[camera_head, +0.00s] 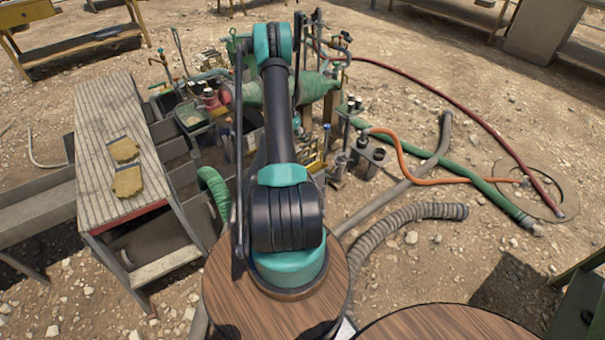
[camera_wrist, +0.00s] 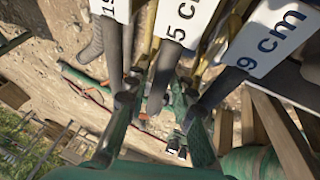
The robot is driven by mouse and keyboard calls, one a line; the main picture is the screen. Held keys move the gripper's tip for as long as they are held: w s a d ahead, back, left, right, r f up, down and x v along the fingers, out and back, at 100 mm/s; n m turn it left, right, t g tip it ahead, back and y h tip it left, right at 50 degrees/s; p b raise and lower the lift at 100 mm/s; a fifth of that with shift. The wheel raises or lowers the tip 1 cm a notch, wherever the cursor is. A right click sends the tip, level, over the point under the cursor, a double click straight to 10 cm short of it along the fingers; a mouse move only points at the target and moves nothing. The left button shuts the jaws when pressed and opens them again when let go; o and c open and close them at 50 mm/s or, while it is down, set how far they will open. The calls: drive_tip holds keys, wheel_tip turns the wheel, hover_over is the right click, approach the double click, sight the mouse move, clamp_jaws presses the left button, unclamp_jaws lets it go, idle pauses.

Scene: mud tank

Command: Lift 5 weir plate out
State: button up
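The 5 cm weir plate shows in the wrist view as a white label (camera_wrist: 184,20) marked "5 cm" with a dark stem below it. A plate marked "9 cm" (camera_wrist: 270,40) is to its right, and a partly cut-off label (camera_wrist: 112,8) is to its left. My gripper (camera_wrist: 160,112) has its two green fingers apart, with the 5 cm plate's stem appearing between them. I cannot tell whether either finger touches it. In the head view my arm hides the gripper, and small yellow-and-white pieces (camera_head: 311,164) show just right of the arm.
A green tank (camera_head: 318,87) and pipework crowd the area behind my arm. A grey corrugated hose (camera_head: 405,218), an orange hose (camera_head: 420,176) and a red hose (camera_head: 450,95) cross the gravel at right.

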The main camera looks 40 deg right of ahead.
drive_tip(key=shift+c, duration=0.6)
clamp_jaws()
drive_tip(key=shift+r, duration=0.1)
wheel_tip(320, 180, up, 20)
drive_tip(key=shift+r, duration=0.2)
idle(0.5)
